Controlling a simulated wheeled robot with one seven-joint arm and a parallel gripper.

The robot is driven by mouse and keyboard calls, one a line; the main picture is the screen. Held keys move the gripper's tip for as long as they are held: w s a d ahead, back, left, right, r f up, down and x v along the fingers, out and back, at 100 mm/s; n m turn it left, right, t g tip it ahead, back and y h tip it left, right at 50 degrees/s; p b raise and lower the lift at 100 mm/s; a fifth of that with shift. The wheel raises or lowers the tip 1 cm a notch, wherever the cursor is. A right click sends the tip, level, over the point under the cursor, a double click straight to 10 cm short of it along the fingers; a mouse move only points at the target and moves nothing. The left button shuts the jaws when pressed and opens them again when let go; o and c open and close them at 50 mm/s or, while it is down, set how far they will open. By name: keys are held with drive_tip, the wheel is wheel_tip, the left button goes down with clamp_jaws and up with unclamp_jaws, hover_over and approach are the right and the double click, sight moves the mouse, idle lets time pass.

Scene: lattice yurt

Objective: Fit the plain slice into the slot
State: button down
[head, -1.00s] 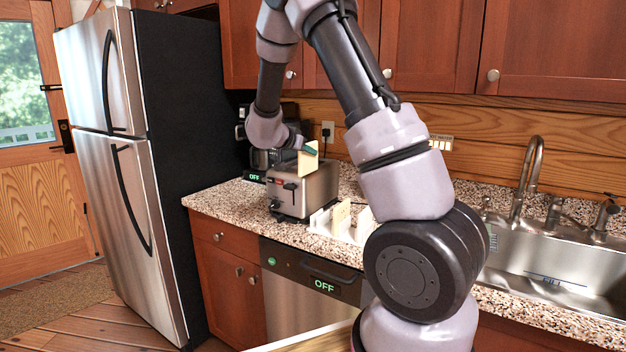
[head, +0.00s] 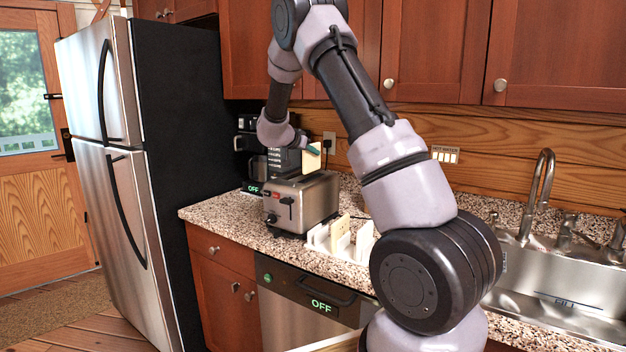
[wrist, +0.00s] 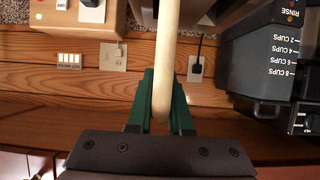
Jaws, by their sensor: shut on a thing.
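My gripper (head: 313,150) is shut on a pale, plain slice (head: 312,160), held upright. In the head view the slice is at the back of the silver toaster (head: 306,204), with its lower edge around the level of the toaster's top. I cannot tell whether it is lined up with a slot; the slot openings are not clear. In the wrist view the slice (wrist: 167,58) shows edge-on as a thin strip between the green fingers of my gripper (wrist: 163,90).
A white rack (head: 318,238) holding a tan slice (head: 340,229) stands right of the toaster. A coffee maker (wrist: 268,62) is close by at the right of the wrist view. A wall outlet (head: 329,143) is behind. The sink (head: 560,275) lies far right.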

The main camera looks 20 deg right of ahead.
sight(312, 170)
drive_tip(key=shift+f, duration=3.4)
drive_tip(key=shift+f, duration=0.2)
drive_tip(key=c, duration=0.8)
unclamp_jaws()
drive_tip(key=shift+c, duration=0.2)
drive_tip(key=shift+r, duration=0.1)
